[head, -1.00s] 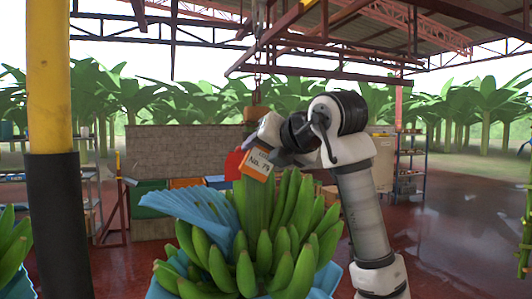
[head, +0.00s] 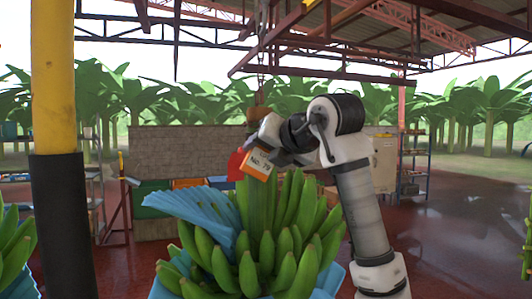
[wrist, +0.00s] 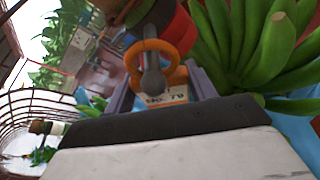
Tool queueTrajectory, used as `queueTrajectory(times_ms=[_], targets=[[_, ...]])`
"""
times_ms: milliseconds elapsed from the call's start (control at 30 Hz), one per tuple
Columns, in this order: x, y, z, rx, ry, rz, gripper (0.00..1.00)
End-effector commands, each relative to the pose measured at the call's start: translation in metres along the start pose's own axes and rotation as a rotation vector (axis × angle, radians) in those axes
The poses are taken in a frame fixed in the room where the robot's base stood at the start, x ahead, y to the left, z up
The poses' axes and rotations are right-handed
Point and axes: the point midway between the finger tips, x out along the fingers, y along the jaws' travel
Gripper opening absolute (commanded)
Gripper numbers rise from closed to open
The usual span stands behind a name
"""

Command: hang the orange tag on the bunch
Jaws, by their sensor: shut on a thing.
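The orange tag (head: 257,164), with a white face marked "No. 79", is held in my gripper (head: 270,150) above the green banana bunch (head: 262,262) in the head view. In the wrist view, the tag's lettered face (wrist: 166,97) sits between my two grey fingers, with its orange loop (wrist: 168,47) standing above them. A grey rod-like part (wrist: 152,78) shows in the loop's opening; I cannot tell whether the loop is around it. A red piece (head: 236,163) hangs just left of the tag. The bunch's upper stalk is partly hidden behind my gripper and the tag.
A blue sheet (head: 195,210) drapes over the bunch's left side. A yellow and black post (head: 58,120) stands at left. An overhead red rail (head: 320,75) runs above. Other bananas (head: 14,245) hang at the left edge. Shelves (head: 414,165) stand back right; the floor there is open.

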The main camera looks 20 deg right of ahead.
Motion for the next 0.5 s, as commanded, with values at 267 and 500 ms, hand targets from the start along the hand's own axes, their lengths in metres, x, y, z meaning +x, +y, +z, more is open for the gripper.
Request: queueTrajectory(times_ms=[267,500], targets=[[0.0037,0.0002,0.0017,0.0,0.0,0.0,0.26],[0.0076,0.0001,0.0036,0.0,0.0,-0.001,0.26]])
